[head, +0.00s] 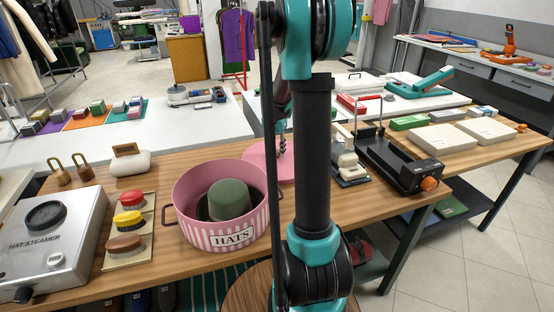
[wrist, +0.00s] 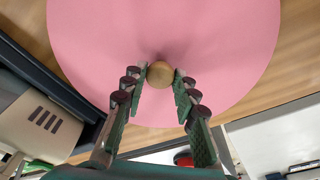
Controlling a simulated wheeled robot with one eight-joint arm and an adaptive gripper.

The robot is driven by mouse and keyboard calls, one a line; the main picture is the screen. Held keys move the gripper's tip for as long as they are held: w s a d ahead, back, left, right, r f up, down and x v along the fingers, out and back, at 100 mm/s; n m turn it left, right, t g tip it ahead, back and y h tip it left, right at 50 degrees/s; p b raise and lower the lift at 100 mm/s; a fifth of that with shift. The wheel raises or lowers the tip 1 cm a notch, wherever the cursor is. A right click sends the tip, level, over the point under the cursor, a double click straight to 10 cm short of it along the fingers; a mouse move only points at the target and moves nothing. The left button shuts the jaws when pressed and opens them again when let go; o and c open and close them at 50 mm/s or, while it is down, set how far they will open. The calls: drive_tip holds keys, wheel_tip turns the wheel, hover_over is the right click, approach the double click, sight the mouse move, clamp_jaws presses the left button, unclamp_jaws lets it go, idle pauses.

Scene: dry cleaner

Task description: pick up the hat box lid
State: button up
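The hat box lid is a flat pink disc (head: 262,160) on the wooden counter, just behind and right of the pink hat box. It fills much of the wrist view (wrist: 90,50), with a round tan knob (wrist: 160,74) at its middle. My gripper (wrist: 161,77) is over the lid, with one fingertip on each side of the knob. The fingertips are very close to the knob; I cannot tell whether they press on it. In the head view my gripper (head: 282,148) is partly hidden by my arm. The lid appears to lie flat.
The striped pink hat box (head: 187,217), holding a green hat form (head: 229,199), stands left of the lid. A black device with an orange knob (head: 400,165) is to the right. The steamer (head: 72,254) and brushes (head: 128,222) are at left.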

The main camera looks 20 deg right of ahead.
clamp_jaws()
drive_tip(key=shift+r, duration=0.1)
